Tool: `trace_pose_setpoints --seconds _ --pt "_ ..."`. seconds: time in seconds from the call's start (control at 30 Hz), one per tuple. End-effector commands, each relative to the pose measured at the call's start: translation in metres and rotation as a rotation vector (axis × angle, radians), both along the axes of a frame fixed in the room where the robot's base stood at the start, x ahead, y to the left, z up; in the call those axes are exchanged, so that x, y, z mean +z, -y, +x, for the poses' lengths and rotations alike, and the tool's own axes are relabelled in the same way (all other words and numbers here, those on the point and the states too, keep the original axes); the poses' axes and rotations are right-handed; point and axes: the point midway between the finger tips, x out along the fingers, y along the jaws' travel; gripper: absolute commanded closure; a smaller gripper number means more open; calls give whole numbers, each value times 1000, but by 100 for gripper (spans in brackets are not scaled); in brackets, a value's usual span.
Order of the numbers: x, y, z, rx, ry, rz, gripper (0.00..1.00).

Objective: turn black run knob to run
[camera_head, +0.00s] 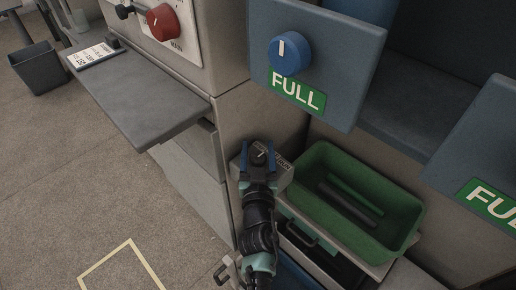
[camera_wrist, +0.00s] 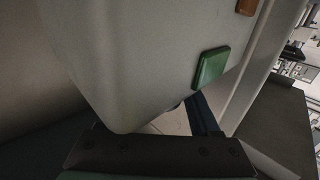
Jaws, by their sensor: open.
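The black run knob (camera_head: 258,154) sits on top of a small grey box (camera_head: 283,173) whose label is partly covered, with "RUN" showing. In the head view my gripper (camera_head: 258,158) is over this box, open, with a blue finger on each side of the knob. I cannot tell whether the fingers touch the knob. In the wrist view a pale box (camera_wrist: 150,65) fills the middle, with a green button (camera_wrist: 211,66) on its face. One dark blue finger shows beyond its lower edge. The knob is not visible in that view.
A green bin (camera_head: 325,222) with two rods stands right of my gripper. A blue knob (camera_head: 289,54) on a "FULL" panel is above. A red knob (camera_head: 163,22) and a grey shelf (camera_head: 140,98) are upper left. The floor at left is open.

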Motion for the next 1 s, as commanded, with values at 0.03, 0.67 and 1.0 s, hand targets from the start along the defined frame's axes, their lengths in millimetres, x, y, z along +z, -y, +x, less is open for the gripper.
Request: trace_pose_setpoints --seconds 0.03,0.67,1.0 --pt "0 0 4 0 1 0 37" --pt "0 0 8 0 0 0 82" --pt "-2 0 7 -8 1 0 100"
